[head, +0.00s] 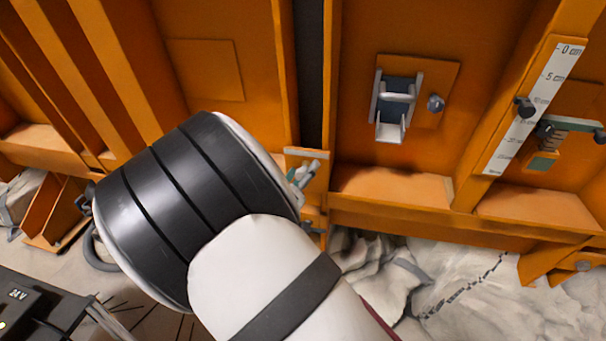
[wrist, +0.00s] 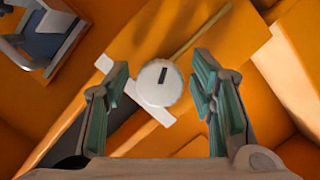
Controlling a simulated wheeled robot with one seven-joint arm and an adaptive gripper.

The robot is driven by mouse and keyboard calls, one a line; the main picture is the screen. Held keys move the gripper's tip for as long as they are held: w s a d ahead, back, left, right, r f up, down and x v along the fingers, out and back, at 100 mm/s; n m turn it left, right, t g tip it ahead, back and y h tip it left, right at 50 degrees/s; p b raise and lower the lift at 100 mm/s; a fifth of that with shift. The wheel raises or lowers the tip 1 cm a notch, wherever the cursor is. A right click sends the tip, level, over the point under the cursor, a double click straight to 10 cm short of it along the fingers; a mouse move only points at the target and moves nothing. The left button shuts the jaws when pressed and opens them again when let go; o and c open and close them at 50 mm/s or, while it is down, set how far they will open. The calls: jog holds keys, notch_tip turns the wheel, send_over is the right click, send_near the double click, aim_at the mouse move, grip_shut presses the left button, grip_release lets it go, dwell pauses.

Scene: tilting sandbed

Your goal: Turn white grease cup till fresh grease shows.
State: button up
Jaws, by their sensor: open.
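The white grease cup (wrist: 160,83) is a round white cap with a dark slot mark on its face, seen in the middle of the wrist view. It sits on an orange panel, in front of a pale plate (wrist: 152,117). My gripper (wrist: 162,88) is open, with one teal-padded finger on each side of the cup and a visible gap to both. I cannot tell how far the cup is in depth from the fingertips. In the head view my own arm hides most of the cup's place. I see no grease in either view.
A metal latch bracket (head: 396,100) with a small knob (head: 435,103) is on the panel to the right. A white centimetre scale (head: 535,105) stands farther right. A black 24V box (head: 30,310) is at the lower left. Pale crumpled cloth or sand (head: 480,300) lies below the orange frame.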

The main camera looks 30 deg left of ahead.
jog(key=c, duration=1.2)
jog(key=m, duration=0.2)
jog(key=m+y+p, duration=0.1)
jog(key=m, duration=0.1)
jog(key=shift+d+g+y, duration=0.1)
jog(key=shift+g+y, duration=0.2)
jog(key=shift+g, duration=0.1)
jog(key=m, duration=0.2)
jog(key=m+y, duration=0.1)
jog(key=m, duration=0.1)
jog(key=shift+g+y+b, duration=0.3)
jog(key=shift+b, duration=0.05)
jog(key=o, duration=1.2)
